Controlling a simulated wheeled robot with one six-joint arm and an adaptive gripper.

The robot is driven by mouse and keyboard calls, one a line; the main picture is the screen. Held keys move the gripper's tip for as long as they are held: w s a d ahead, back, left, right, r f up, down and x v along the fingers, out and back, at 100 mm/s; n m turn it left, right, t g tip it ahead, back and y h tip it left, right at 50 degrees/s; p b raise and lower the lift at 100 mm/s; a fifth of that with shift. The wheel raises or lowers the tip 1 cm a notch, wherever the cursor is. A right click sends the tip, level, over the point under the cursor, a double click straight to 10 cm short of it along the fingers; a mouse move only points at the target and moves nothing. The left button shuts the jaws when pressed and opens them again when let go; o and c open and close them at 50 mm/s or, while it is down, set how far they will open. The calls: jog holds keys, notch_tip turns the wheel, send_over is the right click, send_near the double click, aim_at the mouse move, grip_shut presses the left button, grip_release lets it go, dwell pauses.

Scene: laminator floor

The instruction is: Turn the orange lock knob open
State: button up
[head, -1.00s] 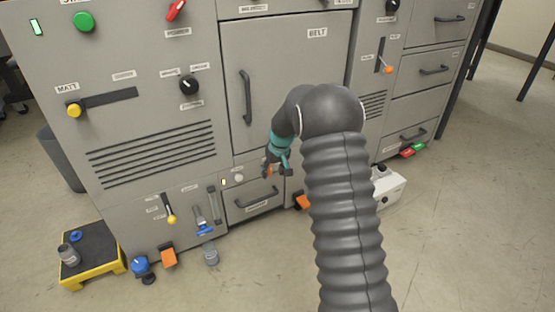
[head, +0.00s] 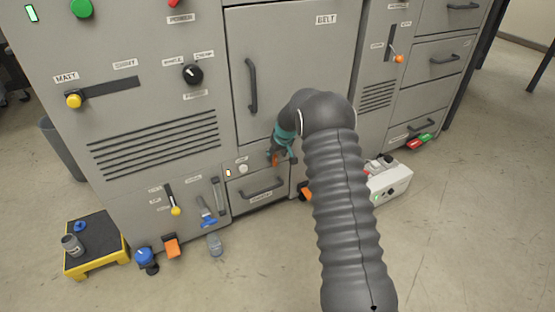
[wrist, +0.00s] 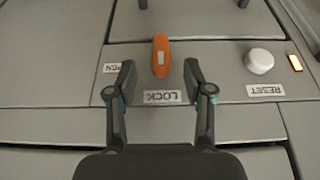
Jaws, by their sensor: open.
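The orange lock knob (wrist: 161,56) is on a grey panel strip in the wrist view, with its long side running up and down the picture. A LOCK label (wrist: 162,97) sits on its near side, and a partly hidden label ending in "EN" (wrist: 112,68) lies to its left. My gripper (wrist: 160,72) is open, with one finger on each side of the knob's near end. Gaps show between knob and fingers; depth is hard to tell. In the head view my gripper (head: 283,158) is at the panel right of the white button, with an orange bit at its tip.
A white reset button (wrist: 260,61) and a lit orange indicator (wrist: 295,62) are right of the knob in the wrist view. A drawer handle (head: 262,188) is below my gripper, and the belt door handle (head: 251,86) is above. A white box (head: 388,183) stands on the floor to the right.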

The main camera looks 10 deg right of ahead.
aim_at(276, 156)
jog(key=shift+x, duration=2.05)
